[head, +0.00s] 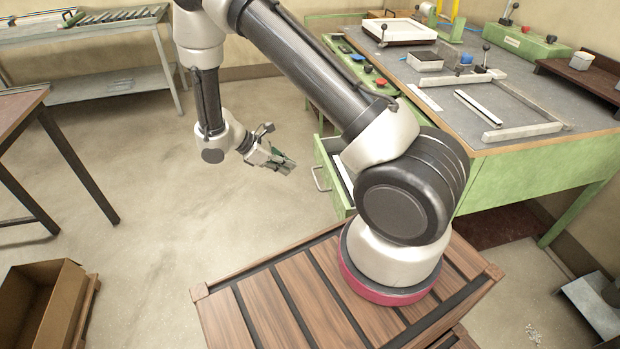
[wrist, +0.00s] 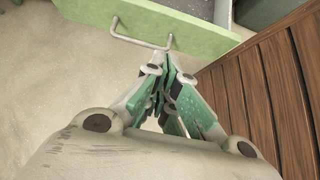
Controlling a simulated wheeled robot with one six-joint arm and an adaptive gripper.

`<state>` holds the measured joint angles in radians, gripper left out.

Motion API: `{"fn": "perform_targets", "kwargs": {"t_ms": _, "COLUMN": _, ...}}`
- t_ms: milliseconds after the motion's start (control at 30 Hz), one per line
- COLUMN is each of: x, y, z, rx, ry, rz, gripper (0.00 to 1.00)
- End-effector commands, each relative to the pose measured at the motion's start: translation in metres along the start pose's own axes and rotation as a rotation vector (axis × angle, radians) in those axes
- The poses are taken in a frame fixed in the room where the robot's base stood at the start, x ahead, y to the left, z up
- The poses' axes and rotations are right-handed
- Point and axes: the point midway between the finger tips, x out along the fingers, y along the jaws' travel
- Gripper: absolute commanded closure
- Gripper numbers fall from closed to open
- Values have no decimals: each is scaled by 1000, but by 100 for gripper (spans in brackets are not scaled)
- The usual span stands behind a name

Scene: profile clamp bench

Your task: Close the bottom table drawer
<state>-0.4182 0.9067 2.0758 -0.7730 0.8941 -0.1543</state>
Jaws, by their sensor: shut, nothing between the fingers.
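A green drawer (head: 329,177) stands pulled out from the left side of the green workbench (head: 530,170). Its metal bar handle (head: 319,178) faces left, and much of the drawer is hidden behind my arm. In the wrist view the drawer's green front (wrist: 190,32) and its handle (wrist: 140,38) lie ahead of the fingers, with part of the open inside beyond. My gripper (head: 288,165) is shut and empty, left of the handle in the head view. In the wrist view its fingertips (wrist: 168,65) appear just below the handle; I cannot tell whether they touch it.
A wooden slatted platform (head: 260,310) carries my arm and lies close right of the gripper in the wrist view. Open floor (head: 200,215) lies left of the drawer. A cardboard box (head: 45,305) and a dark-legged table (head: 20,115) are farther left.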

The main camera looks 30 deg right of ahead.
Motion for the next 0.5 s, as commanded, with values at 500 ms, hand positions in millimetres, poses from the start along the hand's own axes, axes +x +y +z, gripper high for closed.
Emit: {"fn": "perform_targets", "kwargs": {"t_ms": 500, "x": 97, "y": -2, "z": 2, "rx": 0, "ry": -1, "rz": -8, "gripper": 100}}
